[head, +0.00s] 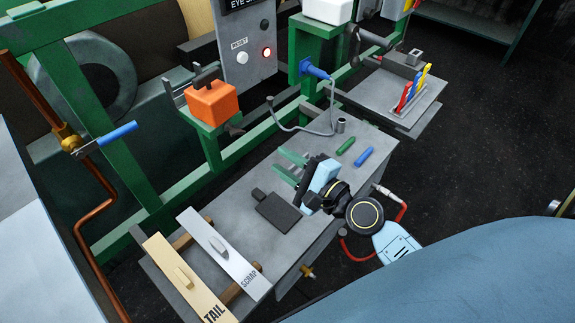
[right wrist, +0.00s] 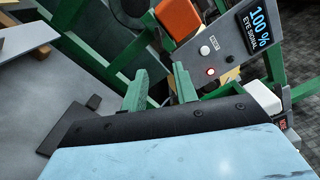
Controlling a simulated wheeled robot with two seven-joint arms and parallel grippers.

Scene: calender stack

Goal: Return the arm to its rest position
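My right gripper (head: 284,166) is over the grey bench in the head view, with its arm coming in from the lower right. Its two green fingers are apart with nothing seen between them. In the right wrist view the right gripper (right wrist: 160,88) also shows two separate green fingers, empty. The light blue and black wrist hides part of the bench behind it. The fingers' exact height above the bench cannot be told. My left gripper is not in view.
On the grey bench (head: 300,250) lie a dark flat plate (head: 279,212), a green cylinder (head: 346,145), a blue cylinder (head: 364,157) and boards marked SCRAP (head: 220,250) and TAIL (head: 185,280). An orange block (head: 213,103) and a panel with a lit red button (head: 267,52) stand behind.

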